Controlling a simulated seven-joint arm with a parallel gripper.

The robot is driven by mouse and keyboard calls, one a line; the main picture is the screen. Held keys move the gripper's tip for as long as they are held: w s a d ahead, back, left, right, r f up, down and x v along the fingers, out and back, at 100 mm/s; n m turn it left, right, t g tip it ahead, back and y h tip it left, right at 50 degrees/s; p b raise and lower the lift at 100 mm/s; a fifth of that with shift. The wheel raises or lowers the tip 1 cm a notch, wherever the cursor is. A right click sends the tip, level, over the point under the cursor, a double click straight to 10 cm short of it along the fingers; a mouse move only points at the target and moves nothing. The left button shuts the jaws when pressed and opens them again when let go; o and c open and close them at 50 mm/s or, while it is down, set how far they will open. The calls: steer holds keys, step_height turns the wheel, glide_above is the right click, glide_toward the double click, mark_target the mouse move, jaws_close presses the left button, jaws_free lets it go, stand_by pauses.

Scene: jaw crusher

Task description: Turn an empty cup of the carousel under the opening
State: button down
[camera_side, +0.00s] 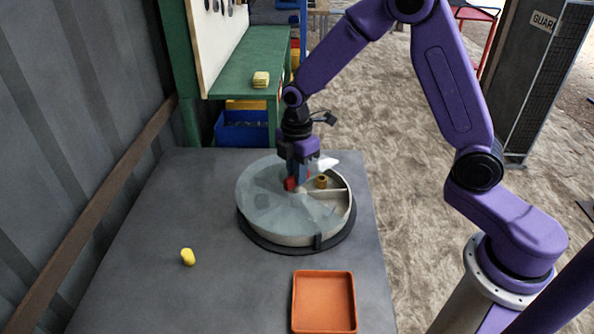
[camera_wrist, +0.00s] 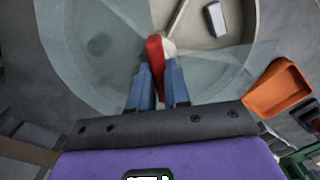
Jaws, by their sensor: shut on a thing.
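The carousel (camera_side: 290,238) is a round pale tray with thin dividers on a dark base ring. A clear lid (camera_side: 262,205) covers most of it, with an opening at the right. My gripper (camera_side: 292,183) points down over the middle, shut on a red handle (camera_wrist: 156,52). In the side view, a small brass-coloured piece (camera_side: 321,181) lies in a cup at the opening, behind a divider; the cup in front of that divider looks empty. In the wrist view, a grey-and-white block (camera_wrist: 216,19) shows at the opening.
An orange tray (camera_side: 323,272) stands at the table's front right. A yellow piece (camera_side: 188,257) lies on the table, left of the carousel. A green bench (camera_side: 240,72) stands behind. The table's left side is mostly clear.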

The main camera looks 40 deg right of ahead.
steer(key=shift+a+n, duration=0.1)
steer(key=shift+n, duration=9.8)
steer(key=c, duration=1.1)
jaws_free()
steer(key=shift+r, duration=0.1)
